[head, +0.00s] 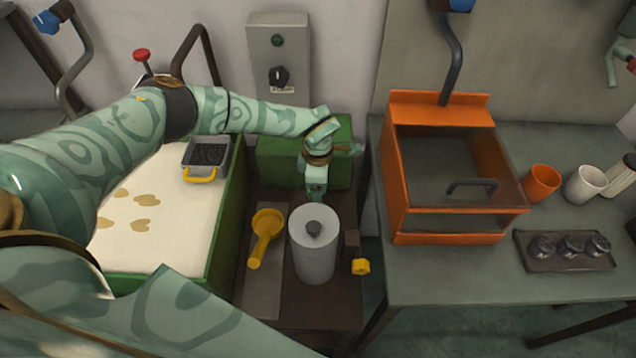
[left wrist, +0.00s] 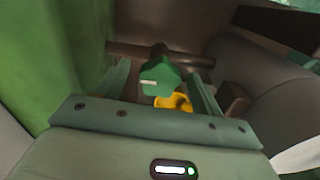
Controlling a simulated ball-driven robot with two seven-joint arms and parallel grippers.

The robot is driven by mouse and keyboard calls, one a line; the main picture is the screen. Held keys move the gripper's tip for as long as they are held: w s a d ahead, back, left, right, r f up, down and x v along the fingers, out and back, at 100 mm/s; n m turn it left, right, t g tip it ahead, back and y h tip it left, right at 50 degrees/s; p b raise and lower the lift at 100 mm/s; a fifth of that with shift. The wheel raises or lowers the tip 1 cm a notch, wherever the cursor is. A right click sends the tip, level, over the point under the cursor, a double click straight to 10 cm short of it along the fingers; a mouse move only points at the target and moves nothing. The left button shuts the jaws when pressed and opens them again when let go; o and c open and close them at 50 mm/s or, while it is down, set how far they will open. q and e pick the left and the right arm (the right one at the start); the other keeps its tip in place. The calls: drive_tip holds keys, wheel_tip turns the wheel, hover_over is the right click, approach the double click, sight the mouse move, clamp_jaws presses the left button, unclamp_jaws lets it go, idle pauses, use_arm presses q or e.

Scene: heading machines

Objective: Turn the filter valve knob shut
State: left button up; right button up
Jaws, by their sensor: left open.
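A green knob (left wrist: 160,75) with a short white mark lies between the fingers in the left wrist view. The mark is roughly level in that picture. A yellow part (left wrist: 172,102) shows just below the knob. My left gripper (head: 315,192) is open and points down behind the grey canister (head: 313,250). Its spread fingers also frame the knob in the left wrist view (left wrist: 160,95). I cannot tell whether either finger touches it. In the head view I cannot make out the green knob. My right gripper is not in view.
A dark pipe (left wrist: 125,50) runs behind the knob. A yellow ladle (head: 266,232) lies left of the canister, and a yellow fitting (head: 361,266) is at its right. A green box (head: 272,165) stands behind. An orange-framed case (head: 400,225) stands on the right bench.

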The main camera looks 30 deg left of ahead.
use_arm(q)
wheel_tip(320, 180, up, 16)
drive_tip(key=p, duration=0.3)
drive_tip(key=shift+r, duration=0.15)
idle(0.4)
